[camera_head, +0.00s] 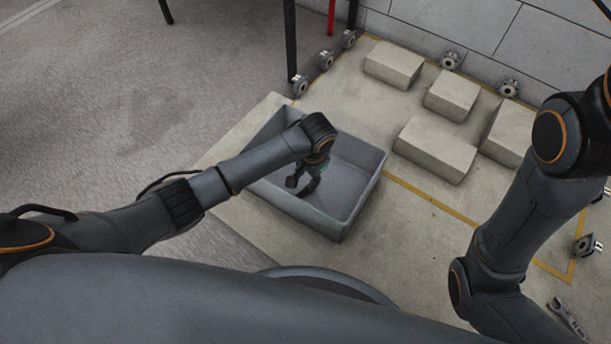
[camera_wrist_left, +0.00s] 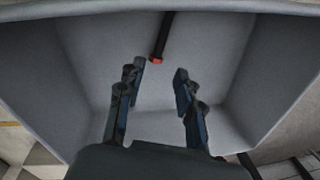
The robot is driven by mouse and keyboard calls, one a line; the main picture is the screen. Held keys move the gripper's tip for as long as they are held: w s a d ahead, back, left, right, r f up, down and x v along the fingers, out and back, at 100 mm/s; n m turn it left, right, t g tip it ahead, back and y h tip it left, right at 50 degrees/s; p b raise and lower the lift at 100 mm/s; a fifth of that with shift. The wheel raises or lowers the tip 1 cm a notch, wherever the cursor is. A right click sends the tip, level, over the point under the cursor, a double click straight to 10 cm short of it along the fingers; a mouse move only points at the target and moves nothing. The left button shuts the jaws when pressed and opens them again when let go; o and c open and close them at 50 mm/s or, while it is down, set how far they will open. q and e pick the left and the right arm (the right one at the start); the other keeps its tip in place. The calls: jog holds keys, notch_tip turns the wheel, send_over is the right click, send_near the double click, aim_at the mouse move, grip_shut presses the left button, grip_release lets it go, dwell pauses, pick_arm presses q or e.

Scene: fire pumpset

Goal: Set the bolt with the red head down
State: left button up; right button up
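My left gripper (camera_head: 305,184) reaches down into a grey open bin (camera_head: 362,190). In the left wrist view the left gripper (camera_wrist_left: 160,72) is open, with a clear gap between its fingers. A dark bar with a red end, which looks like the bolt (camera_wrist_left: 163,40), lies in the bin (camera_wrist_left: 88,50) just beyond the fingertips. Its red head (camera_wrist_left: 156,59) faces the gap, and nothing grips it. I cannot make out the bolt in the head view. My right arm is at the right of the head view, and its gripper is out of sight.
Several pale blocks (camera_head: 435,148) stand on the floor right of the bin. Small grey metal fittings (camera_head: 509,88) lie along the wall and at the right. A grey metal piece (camera_head: 567,316) lies at the lower right. Dark posts (camera_head: 290,40) stand behind the bin.

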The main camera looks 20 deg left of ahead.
pick_arm(q)
jog(key=shift+s+d+r+p, duration=0.15)
jog(key=shift+r+p, duration=0.5)
jog(key=shift+r, duration=0.9)
